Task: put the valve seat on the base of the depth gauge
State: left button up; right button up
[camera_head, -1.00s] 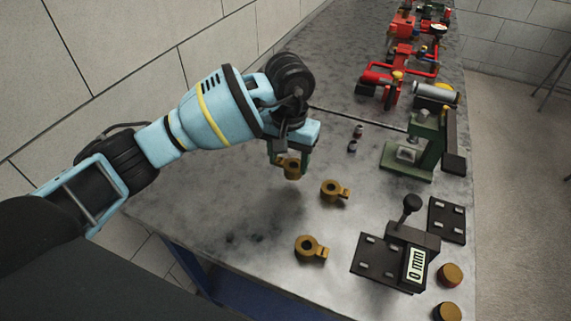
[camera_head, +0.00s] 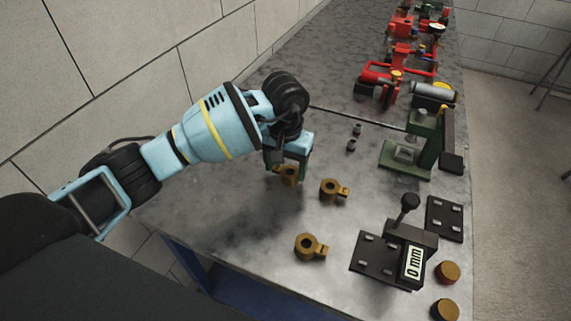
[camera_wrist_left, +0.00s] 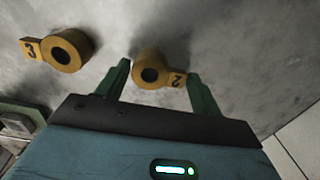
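Three brass valve seats, rings with a side tab, are on the bench. One (camera_head: 289,176) is at my left gripper (camera_head: 288,174). The others lie right of it (camera_head: 332,190) and nearer me (camera_head: 309,246). In the left wrist view, my left gripper's (camera_wrist_left: 160,76) green fingers stand apart on either side of the seat marked 2 (camera_wrist_left: 152,68); I cannot tell whether they touch it. The seat marked 3 (camera_wrist_left: 68,48) lies to the left. The depth gauge (camera_head: 412,234), with a dark base plate (camera_head: 373,255) and a 0 mm display, stands at the right. My right gripper is not in view.
A green press-like fixture (camera_head: 425,140) stands beyond the gauge, and a dark plate (camera_head: 446,219) lies beside it. Two round brass-topped parts (camera_head: 447,272) sit near the right edge. Small metal pieces (camera_head: 352,145) and red pump assemblies (camera_head: 398,52) are farther back.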

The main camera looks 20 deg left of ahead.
pick_arm(q)
jog(key=shift+o, duration=1)
jog(key=shift+r, duration=0.1)
